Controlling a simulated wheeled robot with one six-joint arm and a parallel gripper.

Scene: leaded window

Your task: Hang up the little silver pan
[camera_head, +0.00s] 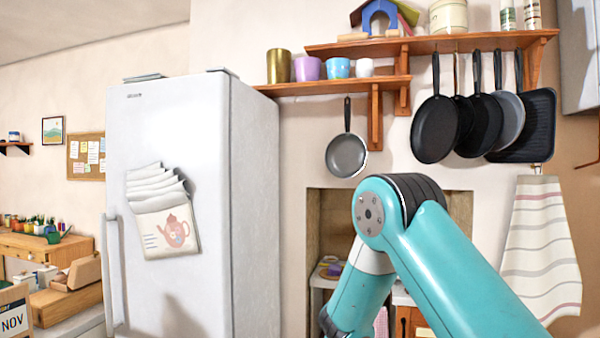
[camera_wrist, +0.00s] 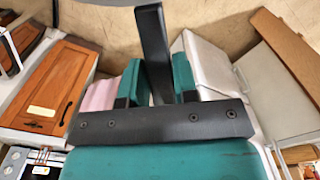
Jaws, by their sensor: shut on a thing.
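In the wrist view my gripper (camera_wrist: 157,88) has its two teal fingers closed on a black handle (camera_wrist: 152,45) that stands up between them. The rest of the thing on this handle is hidden, so I cannot tell whether it is a pan. In the head view my gripper is out of sight below the bent teal arm. A small silver-grey pan with a black handle (camera_head: 346,155) hangs upright against the wall under the lower shelf, apart from my arm.
The lower shelf (camera_head: 345,84) holds several cups. The upper shelf (camera_head: 430,43) has several dark pans (camera_head: 435,130) hanging beneath it. A striped towel (camera_head: 540,240) hangs at right. A white fridge (camera_head: 190,200) stands left of my arm. A wooden cabinet door (camera_wrist: 50,85) shows in the wrist view.

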